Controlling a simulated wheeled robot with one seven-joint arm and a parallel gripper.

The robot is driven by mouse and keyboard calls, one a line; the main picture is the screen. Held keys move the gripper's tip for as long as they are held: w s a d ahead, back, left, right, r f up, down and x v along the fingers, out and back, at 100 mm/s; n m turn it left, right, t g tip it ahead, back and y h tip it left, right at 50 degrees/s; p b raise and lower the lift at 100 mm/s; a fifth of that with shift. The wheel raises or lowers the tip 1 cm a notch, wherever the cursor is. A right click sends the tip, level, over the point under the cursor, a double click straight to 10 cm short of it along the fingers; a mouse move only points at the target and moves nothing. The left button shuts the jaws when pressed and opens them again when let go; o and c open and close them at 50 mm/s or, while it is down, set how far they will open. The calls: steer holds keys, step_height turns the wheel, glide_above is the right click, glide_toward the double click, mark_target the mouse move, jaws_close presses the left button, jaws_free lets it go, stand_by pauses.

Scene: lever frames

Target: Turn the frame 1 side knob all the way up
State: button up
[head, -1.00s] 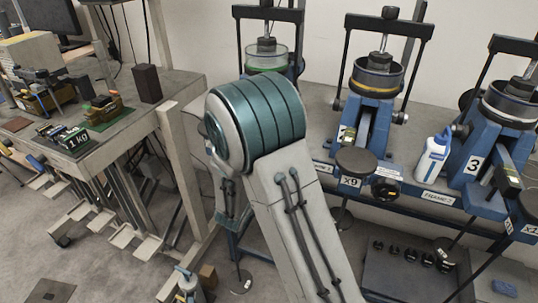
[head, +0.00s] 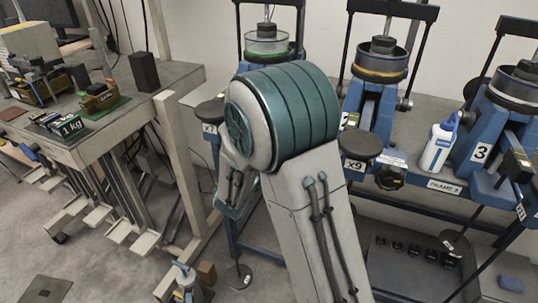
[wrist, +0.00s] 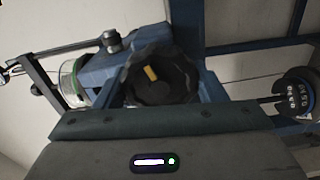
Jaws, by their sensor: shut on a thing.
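The side knob (wrist: 152,73), a round black scalloped knob with a yellow mark, is in the middle of the wrist view, on a blue frame. My gripper (wrist: 160,120) shows there as a dark body with a teal-grey edge, right up against the knob. It is shut on the knob, but its fingertips are not clearly visible. In the head view, frame 1 (head: 270,45) stands at the left of the row, with a clear ring on top. My arm hides much of it, and the knob and gripper do not show there.
The middle frame (head: 380,65) and frame 3 (head: 510,95) stand to the right, with a white-blue bottle (head: 439,146) between them. A grey table (head: 170,85) is at the left. A hanger with dark weights (wrist: 297,92) is at the right of the wrist view.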

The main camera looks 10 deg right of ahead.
steer(key=shift+f+m+b, duration=0.2)
steer(key=shift+m+b, duration=0.1)
steer(key=shift+b, duration=0.2)
steer(key=o, duration=1.3)
steer(key=shift+w+r, duration=0.15)
steer(key=shift+r, duration=0.05)
steer(key=b+v, duration=0.2)
steer(key=v, duration=0.4)
steer(key=shift+b, duration=0.35)
